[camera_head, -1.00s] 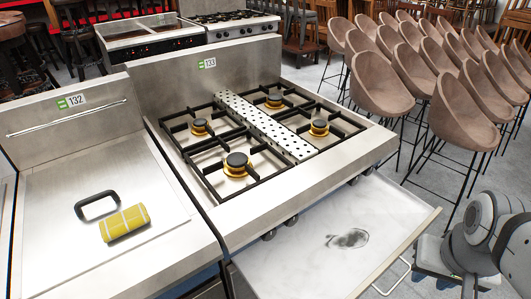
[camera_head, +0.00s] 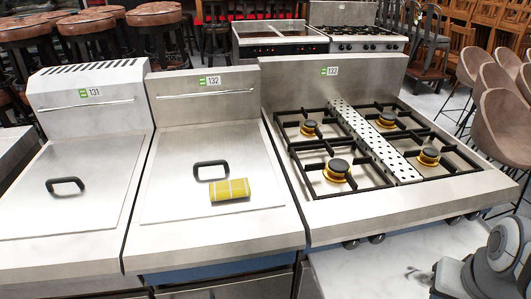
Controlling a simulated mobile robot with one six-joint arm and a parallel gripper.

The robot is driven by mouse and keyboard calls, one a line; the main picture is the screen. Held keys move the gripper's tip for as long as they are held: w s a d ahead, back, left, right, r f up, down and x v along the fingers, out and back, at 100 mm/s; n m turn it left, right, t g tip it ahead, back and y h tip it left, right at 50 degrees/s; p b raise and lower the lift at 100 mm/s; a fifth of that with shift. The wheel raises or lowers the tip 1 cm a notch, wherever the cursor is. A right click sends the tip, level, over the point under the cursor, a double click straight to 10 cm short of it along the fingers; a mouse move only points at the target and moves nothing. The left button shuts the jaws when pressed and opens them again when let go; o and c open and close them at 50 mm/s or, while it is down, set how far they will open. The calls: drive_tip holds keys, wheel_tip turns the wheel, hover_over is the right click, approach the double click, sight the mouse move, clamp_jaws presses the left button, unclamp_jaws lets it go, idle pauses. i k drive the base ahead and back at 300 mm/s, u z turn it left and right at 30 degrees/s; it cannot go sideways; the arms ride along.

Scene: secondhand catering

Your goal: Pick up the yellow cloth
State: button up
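The yellow cloth (camera_head: 230,189) is a folded or rolled piece with pale stripes. It lies on the steel lid (camera_head: 180,196) of the unit tagged 132, just in front of the lid's black handle (camera_head: 211,170). Nothing covers it. Part of my arm shows at the lower right, well apart from the cloth. My gripper's fingers cannot be made out there.
A gas hob (camera_head: 368,145) with raised black grates stands right of the cloth's unit. A similar lidded unit (camera_head: 75,190) with a black handle stands to its left. A pale marble-like surface (camera_head: 350,272) lies low in front of the hob. Brown chairs (camera_head: 497,120) stand at the right.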

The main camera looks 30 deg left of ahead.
sight(238, 188)
drive_tip(key=u, duration=1.45)
drive_tip(key=k, duration=0.5)
drive_tip(key=u, duration=0.75)
drive_tip(key=i, duration=0.25)
drive_tip(key=z, duration=0.1)
